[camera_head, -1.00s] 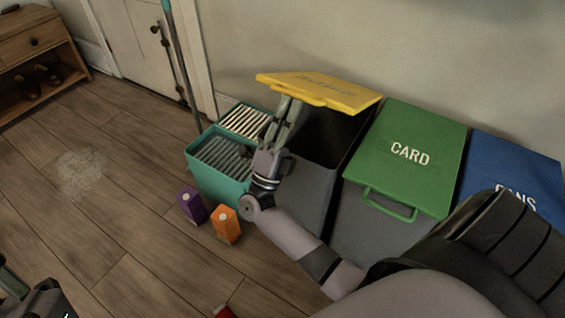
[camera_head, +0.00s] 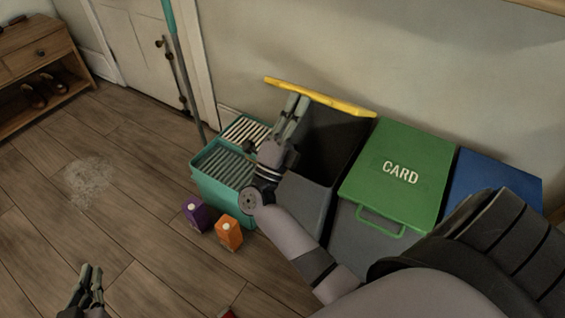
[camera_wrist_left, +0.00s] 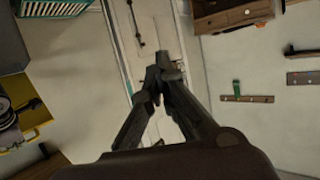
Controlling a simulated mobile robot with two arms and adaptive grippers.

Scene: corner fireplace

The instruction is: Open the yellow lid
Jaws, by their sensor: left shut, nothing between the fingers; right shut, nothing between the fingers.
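The yellow lid (camera_head: 330,99) is raised in the head view and seen nearly edge-on. The dark inside of its grey bin (camera_head: 309,207) is exposed below it. My right gripper (camera_head: 298,100) is shut and empty, its fingertips just under the lid's left part. I cannot tell whether they touch it. My left gripper (camera_head: 92,270) is shut and empty over the floor at lower left, far from the lid. It also shows in the left wrist view (camera_wrist_left: 158,76), with its fingertips together.
A green CARD lid (camera_head: 400,168) and a blue lid (camera_head: 497,178) are closed at right. A teal crate-like bin (camera_head: 212,193) stands left of the open bin. Purple (camera_head: 195,214) and orange (camera_head: 229,233) cartons stand on the floor. Floor at left is mostly clear.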

